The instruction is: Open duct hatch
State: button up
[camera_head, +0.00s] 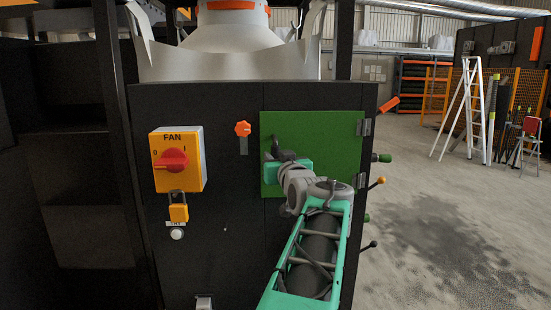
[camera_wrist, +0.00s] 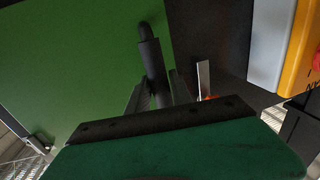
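The duct hatch (camera_head: 329,140) is a flat green panel on the dark cabinet front, hinged on its right side. It appears flush with the cabinet. It fills the upper left of the wrist view (camera_wrist: 75,60). A black bar handle (camera_wrist: 150,58) stands near the hatch's edge. My gripper (camera_wrist: 160,88) is at this handle, with one finger on each side of it; whether the fingers press on it is unclear. In the head view my gripper (camera_head: 274,152) is at the hatch's left part, and my wrist hides much of the handle.
An orange knob (camera_head: 243,128) on a metal strip sits left of the hatch. A yellow fan switch (camera_head: 190,145) with a red dial and a padlock (camera_head: 178,208) is further left. Small levers (camera_head: 376,182) stick out on the cabinet's right side. The floor (camera_head: 440,230) at right is open.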

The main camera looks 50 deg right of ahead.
grip_shut()
dwell(1.0)
